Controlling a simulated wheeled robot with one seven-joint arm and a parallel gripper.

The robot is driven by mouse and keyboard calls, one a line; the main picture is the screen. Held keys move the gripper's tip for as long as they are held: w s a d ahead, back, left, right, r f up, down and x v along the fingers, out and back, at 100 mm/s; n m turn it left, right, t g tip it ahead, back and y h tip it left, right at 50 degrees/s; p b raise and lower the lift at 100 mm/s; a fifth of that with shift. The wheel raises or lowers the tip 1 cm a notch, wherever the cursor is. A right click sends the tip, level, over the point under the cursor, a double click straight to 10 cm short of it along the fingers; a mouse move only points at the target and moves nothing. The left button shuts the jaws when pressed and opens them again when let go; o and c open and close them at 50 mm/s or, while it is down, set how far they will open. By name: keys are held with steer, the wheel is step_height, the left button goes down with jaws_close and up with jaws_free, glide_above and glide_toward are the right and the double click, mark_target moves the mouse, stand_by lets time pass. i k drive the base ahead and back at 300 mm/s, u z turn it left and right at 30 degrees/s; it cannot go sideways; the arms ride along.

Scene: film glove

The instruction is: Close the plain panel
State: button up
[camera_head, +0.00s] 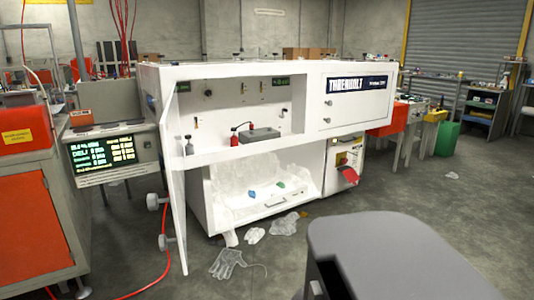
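The white machine (235,74) stands in the middle of the head view. A tall plain white panel (173,185) stands open at its left side, swung out toward me and seen nearly edge-on. Through the opening beside it I see an upper bay with small fittings and a lower bay with clear film and small coloured items. A second panel (358,100), with a dark name label, lies flush on the upper right of the front. My gripper is not in view.
Clear film gloves (228,263) and crumpled film (284,224) lie on the floor before the machine. A red hose (150,287) runs along the floor at left. An orange-and-grey cabinet (35,215) and a display box (105,153) stand left of the panel. A dark grey rounded body fills the lower right.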

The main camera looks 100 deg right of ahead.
mark_target(169, 125)
steer(key=z, duration=0.95)
steer(key=k, duration=0.35)
steer(key=u, duration=0.2)
